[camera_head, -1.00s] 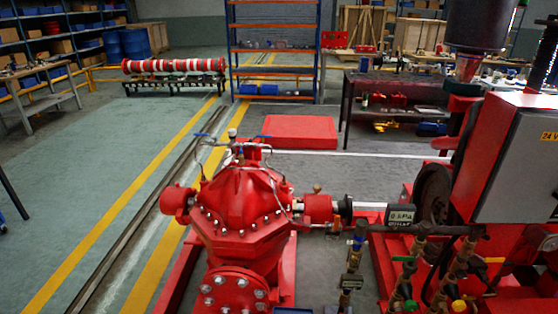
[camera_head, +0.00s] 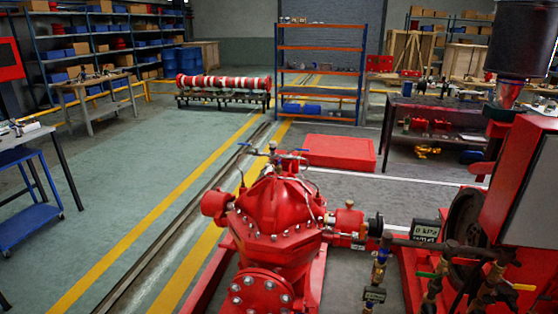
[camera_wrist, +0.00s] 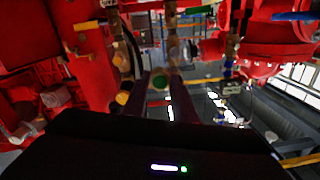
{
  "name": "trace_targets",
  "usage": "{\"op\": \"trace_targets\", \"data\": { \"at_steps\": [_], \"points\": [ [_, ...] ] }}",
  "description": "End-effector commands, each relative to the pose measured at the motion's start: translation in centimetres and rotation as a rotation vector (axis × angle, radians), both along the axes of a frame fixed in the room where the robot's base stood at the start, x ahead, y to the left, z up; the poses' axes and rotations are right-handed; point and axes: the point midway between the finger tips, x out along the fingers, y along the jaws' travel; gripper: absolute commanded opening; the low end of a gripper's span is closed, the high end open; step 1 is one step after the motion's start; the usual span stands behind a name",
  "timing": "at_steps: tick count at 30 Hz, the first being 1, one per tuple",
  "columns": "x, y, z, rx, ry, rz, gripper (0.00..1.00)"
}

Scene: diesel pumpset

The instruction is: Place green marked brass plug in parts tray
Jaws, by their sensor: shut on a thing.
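In the wrist view, my gripper (camera_wrist: 159,88) is shut on the green marked brass plug (camera_wrist: 159,81). My gripper and the plug do not show in the head view. I cannot pick out the parts tray in either view.
In the head view, a red pump (camera_head: 275,220) stands in front, with pipework (camera_head: 440,245) at right. At left are a bench (camera_head: 28,135) with small items and a blue cart (camera_head: 35,195). The green floor (camera_head: 150,175) between is clear.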

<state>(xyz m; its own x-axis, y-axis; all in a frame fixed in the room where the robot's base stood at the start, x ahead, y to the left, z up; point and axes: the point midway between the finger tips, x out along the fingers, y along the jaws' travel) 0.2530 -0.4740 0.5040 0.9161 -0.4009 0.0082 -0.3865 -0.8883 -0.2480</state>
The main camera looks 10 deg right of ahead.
Motion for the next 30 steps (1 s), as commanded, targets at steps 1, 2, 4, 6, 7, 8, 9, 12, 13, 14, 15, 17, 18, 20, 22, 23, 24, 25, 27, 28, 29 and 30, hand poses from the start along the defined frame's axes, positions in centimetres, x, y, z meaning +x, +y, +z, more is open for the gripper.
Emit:
{"op": "trace_targets", "data": {
  "at_steps": [1, 2, 4, 6, 7, 8, 9, 12, 13, 14, 15, 17, 18, 20, 22, 23, 24, 25, 27, 28, 29, 30],
  "points": [
    [0.1, 0.8, -0.2, 0.009, -0.005, 0.015, 0.0],
    [0.2, 1.1, 0.0, 0.011, -0.007, 0.025, 0.0],
    [0.7, 1.6, 0.7, 0.013, -0.009, 0.052, 0.0],
    [1.2, 2.0, 1.2, 0.015, -0.009, 0.074, 0.0],
    [1.5, 2.3, 1.4, 0.016, -0.009, 0.083, 0.0],
    [1.8, 2.5, 1.7, 0.017, -0.01, 0.094, 0.0],
    [2.2, 2.7, 2.0, 0.016, -0.009, 0.108, 0.0],
    [3.2, 3.4, 2.9, 0.018, -0.009, 0.142, 0.0],
    [3.6, 3.6, 3.3, 0.017, -0.009, 0.156, 0.0],
    [4.0, 3.8, 3.6, 0.017, -0.008, 0.169, 0.0],
    [4.6, 4.2, 4.1, 0.017, -0.008, 0.187, 0.0],
    [5.5, 4.8, 4.9, 0.015, -0.008, 0.217, 0.0],
    [6.3, 5.3, 5.5, 0.015, -0.006, 0.241, 0.0],
    [7.6, 6.2, 6.6, 0.013, -0.005, 0.281, 0.0],
    [9.2, 7.5, 8.0, 0.01, -0.004, 0.333, 0.0],
    [9.9, 8.1, 8.7, 0.009, -0.003, 0.355, 0.0],
    [10.8, 8.8, 9.4, 0.007, -0.002, 0.384, 0.0],
    [11.5, 9.5, 10.0, 0.006, -0.001, 0.408, 0.0],
    [13.0, 11.0, 11.4, 0.001, 0.0, 0.458, 0.0],
    [13.7, 11.6, 12.0, -0.001, 0.0, 0.48, 0.0],
    [14.2, 12.3, 12.6, -0.003, 0.001, 0.5, 0.0],
    [15.1, 13.2, 13.3, -0.006, 0.002, 0.529, 0.0]
  ]
}}
